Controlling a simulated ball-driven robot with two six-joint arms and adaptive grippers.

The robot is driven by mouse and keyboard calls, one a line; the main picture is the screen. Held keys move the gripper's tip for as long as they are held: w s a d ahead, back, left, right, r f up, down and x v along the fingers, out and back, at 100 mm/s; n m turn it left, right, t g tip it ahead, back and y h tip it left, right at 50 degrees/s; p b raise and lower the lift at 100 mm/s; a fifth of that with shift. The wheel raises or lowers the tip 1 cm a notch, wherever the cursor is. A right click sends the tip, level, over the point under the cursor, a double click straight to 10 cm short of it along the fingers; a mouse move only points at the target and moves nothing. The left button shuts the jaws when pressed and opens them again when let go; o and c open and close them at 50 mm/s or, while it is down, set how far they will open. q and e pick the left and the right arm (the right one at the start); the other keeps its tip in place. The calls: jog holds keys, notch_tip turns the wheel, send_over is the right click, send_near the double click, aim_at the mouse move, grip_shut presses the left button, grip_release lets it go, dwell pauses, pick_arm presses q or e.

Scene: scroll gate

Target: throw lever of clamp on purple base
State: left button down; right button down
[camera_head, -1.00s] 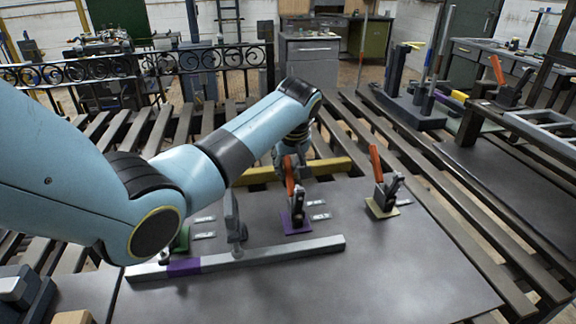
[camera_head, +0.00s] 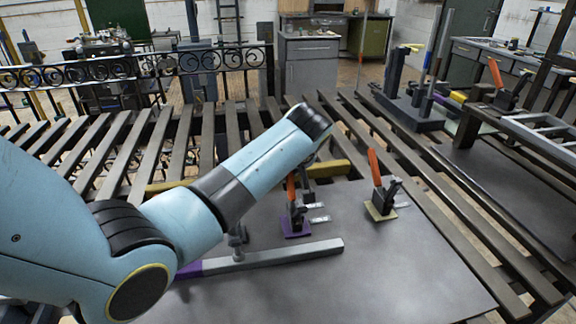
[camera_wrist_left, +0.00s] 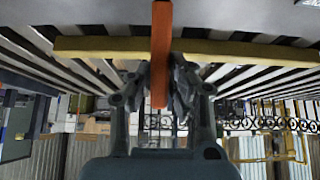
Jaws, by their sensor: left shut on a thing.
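The clamp (camera_head: 297,213) on the purple base (camera_head: 295,228) stands near the middle of the grey table, beyond the bar. Its orange lever (camera_head: 291,188) stands near upright, partly hidden by my left arm. In the left wrist view the orange lever (camera_wrist_left: 161,50) runs down between the fingers. My left gripper (camera_wrist_left: 160,88) is shut on it. In the head view my forearm hides most of that gripper. My right gripper is not in view.
A second clamp with an orange lever (camera_head: 374,164) stands on a yellowish base (camera_head: 381,210) to the right. A grey bar (camera_head: 290,253) with a purple band lies in front. A yellow bar (camera_head: 335,171) lies behind. The table's right front is clear.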

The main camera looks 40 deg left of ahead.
aim_at(292, 193)
pick_arm(q)
jog(key=shift+s+d+r+y, duration=0.1)
jog(key=shift+s+d+y, duration=0.1)
jog(key=shift+d+y, duration=0.15)
jog(key=shift+s+d+r+t+y+b, duration=0.1)
jog(key=shift+s+d+t+y+b, duration=0.3)
jog(key=shift+t+y+b, duration=0.25)
jog(key=shift+s+d+r+t+y+b, duration=0.15)
jog(key=shift+s+d+t+y+b, duration=0.25)
jog(key=shift+b, duration=0.65)
jog(key=shift+d+r+t+y+b, duration=0.25)
jog(key=shift+t+y+b, duration=0.05)
jog(key=shift+t+b, duration=0.1)
jog(key=c, duration=1.2)
grip_release()
jog(key=shift+c, duration=0.2)
jog(key=shift+r, duration=0.15)
notch_tip(292, 193, up, 10)
